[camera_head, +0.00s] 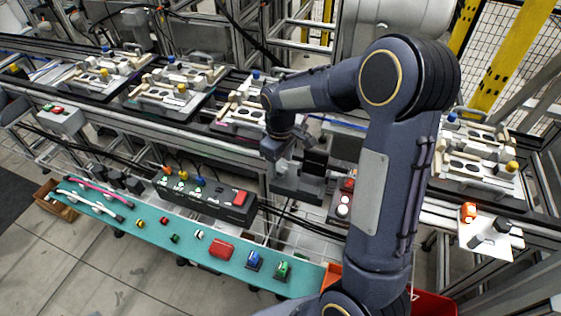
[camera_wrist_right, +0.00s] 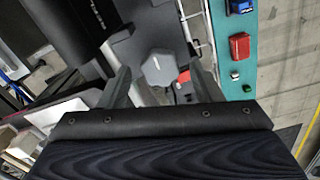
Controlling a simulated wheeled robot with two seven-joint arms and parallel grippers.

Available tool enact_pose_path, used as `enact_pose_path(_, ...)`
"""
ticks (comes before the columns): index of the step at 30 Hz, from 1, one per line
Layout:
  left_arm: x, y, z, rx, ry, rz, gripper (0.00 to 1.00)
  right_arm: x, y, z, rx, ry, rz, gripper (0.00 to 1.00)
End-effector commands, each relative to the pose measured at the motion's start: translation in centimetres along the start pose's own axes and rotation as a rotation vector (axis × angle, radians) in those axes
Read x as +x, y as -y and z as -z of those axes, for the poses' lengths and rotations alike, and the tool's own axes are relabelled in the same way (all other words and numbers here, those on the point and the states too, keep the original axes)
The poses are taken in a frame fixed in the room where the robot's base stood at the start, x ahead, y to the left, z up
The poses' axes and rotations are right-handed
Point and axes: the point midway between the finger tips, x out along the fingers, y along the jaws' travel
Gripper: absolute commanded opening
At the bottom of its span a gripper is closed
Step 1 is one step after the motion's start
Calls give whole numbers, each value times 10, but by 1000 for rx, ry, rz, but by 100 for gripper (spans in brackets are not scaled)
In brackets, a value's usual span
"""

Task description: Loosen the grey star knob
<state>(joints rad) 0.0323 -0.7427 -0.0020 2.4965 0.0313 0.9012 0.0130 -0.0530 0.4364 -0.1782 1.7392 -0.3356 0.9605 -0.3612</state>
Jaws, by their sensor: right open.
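The grey knob (camera_wrist_right: 158,68) shows in the right wrist view as a pale grey, many-sided cap, near the middle. My right gripper (camera_wrist_right: 160,76) is open, with one finger on each side of the knob; I see gaps, and contact is not clear. My left gripper is in neither view.
A black control box (camera_head: 205,197) with coloured buttons stands left of the gripper. A teal strip (camera_head: 142,233) in front holds several small parts. Fixture plates (camera_head: 172,85) line the conveyor behind.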

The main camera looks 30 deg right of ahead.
Motion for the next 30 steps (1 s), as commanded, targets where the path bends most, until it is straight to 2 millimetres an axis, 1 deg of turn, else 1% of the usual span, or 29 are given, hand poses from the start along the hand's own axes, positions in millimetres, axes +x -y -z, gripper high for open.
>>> enact_pose_path(3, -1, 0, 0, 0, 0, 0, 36, 7, 0, 0, 0, 1, 1, 59)
enact_pose_path(11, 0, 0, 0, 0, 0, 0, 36, 8, 0, 0, 0, 0, 0, 59)
enact_pose_path(21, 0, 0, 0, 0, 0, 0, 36, 8, 0, 0, 1, -1, 1, 14)
enact_pose_path(30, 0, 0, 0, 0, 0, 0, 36, 8, 0, 0, -35, -1, 0, 14)
